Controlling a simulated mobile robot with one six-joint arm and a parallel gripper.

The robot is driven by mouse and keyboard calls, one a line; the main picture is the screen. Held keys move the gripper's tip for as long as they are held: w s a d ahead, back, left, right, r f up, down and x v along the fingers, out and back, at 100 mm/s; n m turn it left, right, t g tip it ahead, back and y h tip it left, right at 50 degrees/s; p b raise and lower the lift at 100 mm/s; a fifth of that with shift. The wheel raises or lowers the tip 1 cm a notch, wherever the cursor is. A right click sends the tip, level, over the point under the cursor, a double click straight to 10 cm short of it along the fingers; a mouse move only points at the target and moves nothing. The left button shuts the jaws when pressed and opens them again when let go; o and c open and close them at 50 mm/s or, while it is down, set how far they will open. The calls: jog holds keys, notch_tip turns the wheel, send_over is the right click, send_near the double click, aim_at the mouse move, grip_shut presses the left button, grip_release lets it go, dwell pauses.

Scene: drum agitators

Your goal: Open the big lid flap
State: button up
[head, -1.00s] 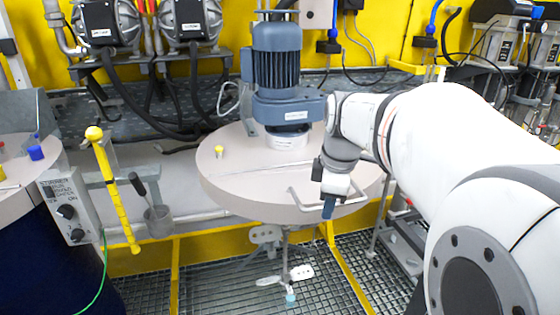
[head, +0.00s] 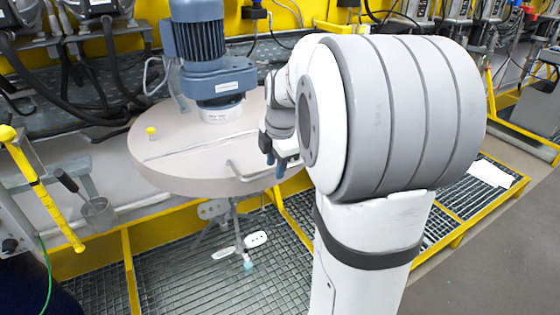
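The round beige lid (head: 190,176) lies flat and level, with a straight seam across its top. The flap (head: 205,163) is the part in front of this seam and lies flush with the rest. A bent bar handle (head: 240,178) runs along the flap's front right edge. My gripper (head: 276,163) points down at the right part of this handle, its blue fingertips close to the bar. My own arm hides part of the gripper and the right edge of the lid. I cannot tell whether the fingers are around the bar or shut.
A blue-grey motor (head: 200,50) stands on the lid's rear part, with a small yellow knob (head: 151,132) to its left. Agitator paddles (head: 257,239) hang below the lid over a floor grating. Open floor lies at right.

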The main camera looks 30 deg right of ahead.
jog(key=shift+f, duration=0.15)
jog(key=shift+c, duration=0.4)
grip_shut()
